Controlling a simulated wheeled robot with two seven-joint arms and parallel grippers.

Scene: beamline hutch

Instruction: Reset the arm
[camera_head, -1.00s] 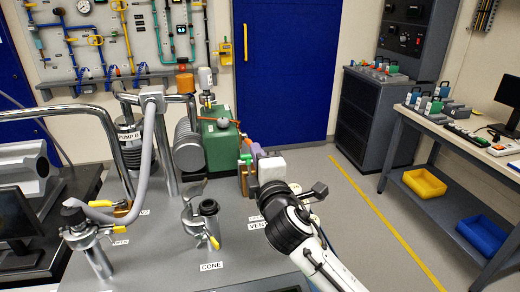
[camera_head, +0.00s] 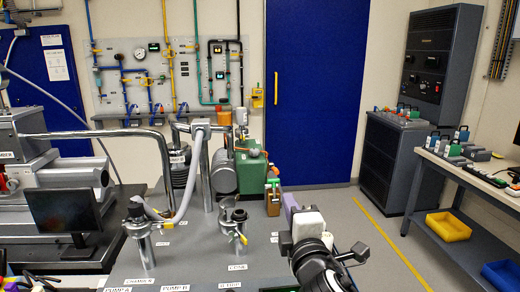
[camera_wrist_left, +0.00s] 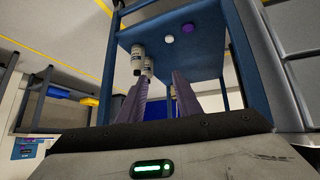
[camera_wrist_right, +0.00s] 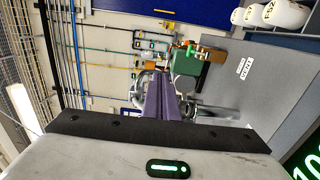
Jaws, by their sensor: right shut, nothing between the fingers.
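My right arm comes in at the bottom of the head view. Its white gripper body and purple fingers (camera_head: 289,202) are over the right edge of the grey bench, in front of a brown block (camera_head: 272,203). In the right wrist view the purple fingers (camera_wrist_right: 162,98) are together with nothing between them. They point toward the pipework and the green pump box (camera_wrist_right: 187,60). My left gripper (camera_wrist_left: 162,95) shows only in the left wrist view.
The grey bench (camera_head: 195,262) carries pipes, a grey hose (camera_head: 155,212) and clamps. A monitor (camera_head: 65,218) stands at left. A side table (camera_head: 470,175) with yellow (camera_head: 448,226) and blue (camera_head: 503,275) bins stands at right. Floor between bench and table is clear.

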